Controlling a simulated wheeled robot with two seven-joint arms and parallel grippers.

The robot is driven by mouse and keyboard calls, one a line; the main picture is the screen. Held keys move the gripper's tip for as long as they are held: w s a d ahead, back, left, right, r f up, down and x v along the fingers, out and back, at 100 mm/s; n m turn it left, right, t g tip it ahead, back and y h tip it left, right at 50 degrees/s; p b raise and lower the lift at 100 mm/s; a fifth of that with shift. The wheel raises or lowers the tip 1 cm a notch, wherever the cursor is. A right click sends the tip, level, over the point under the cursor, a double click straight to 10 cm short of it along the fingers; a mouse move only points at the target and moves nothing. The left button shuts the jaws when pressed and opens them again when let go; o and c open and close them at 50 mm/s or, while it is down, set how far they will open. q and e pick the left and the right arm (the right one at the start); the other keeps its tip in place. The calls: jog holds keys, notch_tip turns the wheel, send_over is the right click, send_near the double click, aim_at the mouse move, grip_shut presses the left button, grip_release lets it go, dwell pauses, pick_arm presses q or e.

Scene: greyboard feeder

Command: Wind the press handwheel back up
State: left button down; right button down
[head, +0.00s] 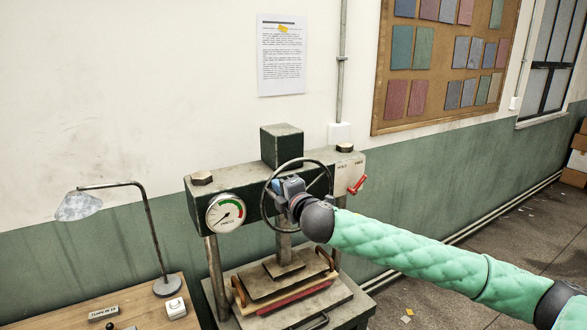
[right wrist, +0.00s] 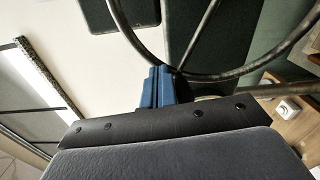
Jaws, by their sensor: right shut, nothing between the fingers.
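The press handwheel (head: 265,208) is a dark thin ring on the front of the green press (head: 184,188) crossbeam. My right gripper (head: 278,187) is in front of the wheel, its blue fingers shut and empty. In the right wrist view, the blue fingertips (right wrist: 163,82) are close to the curved wheel rim (right wrist: 225,76); I cannot tell whether they touch it. My right gripper and forearm hide part of the wheel's right side. Under the screw, the pressing plate (head: 284,268) sits low over a stack with a red layer (head: 300,296). My left gripper is not in view.
A dial gauge (head: 226,213) is on the crossbeam's left and a red lever (head: 357,185) on its right. A desk lamp (head: 166,287) stands on the wooden table (head: 140,300) at left.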

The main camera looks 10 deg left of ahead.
jog(key=shift+s+a, duration=0.1)
jog(key=shift+a, duration=0.05)
jog(key=shift+s+a+f+b, duration=0.2)
jog(key=shift+f+b, duration=0.1)
jog(key=shift+f, duration=0.2)
jog(key=shift+s+a+f+b, duration=0.15)
jog(key=shift+f+b, duration=0.1)
jog(key=shift+f, duration=0.2)
jog(key=shift+s+a+f, duration=0.15)
jog(key=shift+a+f, duration=0.2)
jog(key=shift+f, duration=0.05)
jog(key=shift+s+a+f+b, duration=0.2)
jog(key=shift+f+b, duration=0.25)
jog(key=shift+f, duration=0.3)
jog(key=shift+s+a+f+b, duration=0.15)
jog(key=shift+f+b, duration=0.3)
jog(key=shift+f, duration=0.25)
